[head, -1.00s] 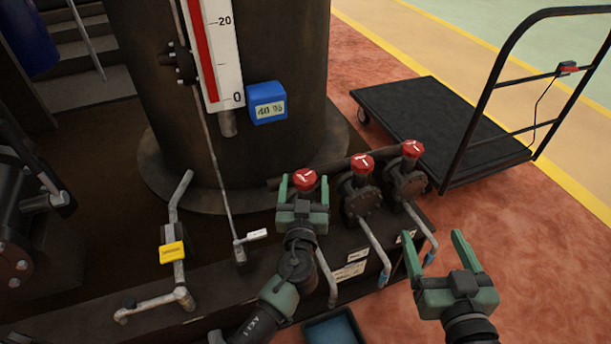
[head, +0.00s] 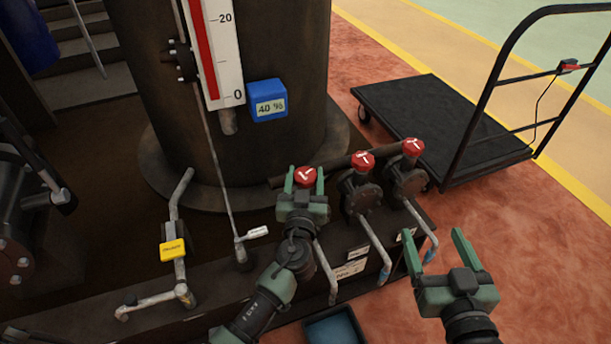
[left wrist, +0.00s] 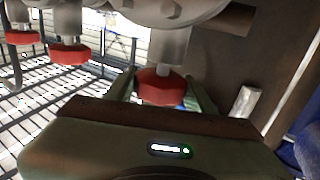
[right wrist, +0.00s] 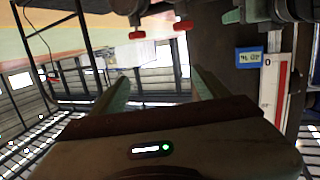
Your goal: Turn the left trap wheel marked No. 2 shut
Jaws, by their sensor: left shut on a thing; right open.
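The left red trap wheel (head: 305,176), with a white mark on top, sits at the left end of a row of three red wheels. My left gripper (head: 305,182) has its two green fingers on either side of this wheel and is shut on it. In the left wrist view the red wheel (left wrist: 161,88) shows between the fingers. A label plate reading No. 2 (head: 348,270) is on the bench front below. My right gripper (head: 452,258) is open and empty, over the red floor to the right of the valves.
The middle red wheel (head: 363,160) and right red wheel (head: 413,147) stand close to the right. Drain pipes curve down in front, above a blue tray (head: 335,330). A black cart (head: 425,115) stands behind right. A yellow-tagged lever (head: 173,250) is at left.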

